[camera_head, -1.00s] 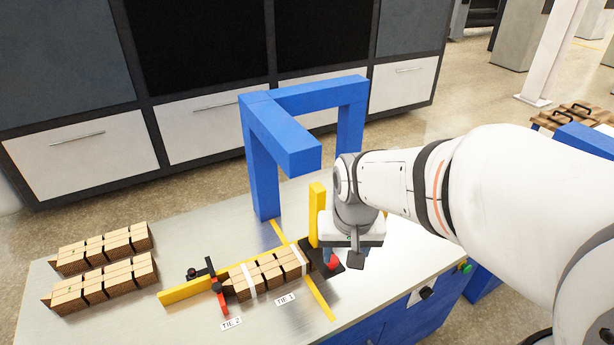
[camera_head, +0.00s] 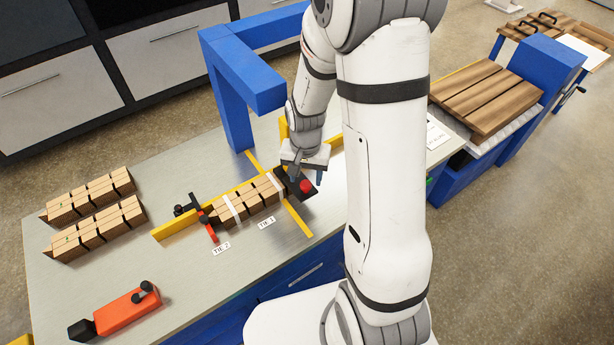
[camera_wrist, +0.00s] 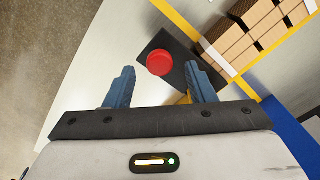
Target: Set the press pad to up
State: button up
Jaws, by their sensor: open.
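A black plate (camera_head: 290,186) with a round red knob (camera_head: 306,187) sits at the right end of a bundle of brown cartons (camera_head: 245,203). Which part is the press pad I cannot tell for sure. My gripper (camera_head: 305,177) is open, with its blue fingers pointing down over the plate. In the wrist view the red knob (camera_wrist: 160,62) shows between and just beyond the two fingertips, with the black plate (camera_wrist: 182,53) around it. Nothing is held. Whether a finger touches the plate I cannot tell.
A blue frame (camera_head: 240,75) stands behind the cartons. A red-and-black clamp (camera_head: 207,219) is at their left end, along a yellow rail (camera_head: 172,229). More cartons (camera_head: 95,230) lie at left, and an orange tool (camera_head: 125,312) at front left.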

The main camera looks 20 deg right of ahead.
jog(key=shift+f, duration=0.95)
grip_shut()
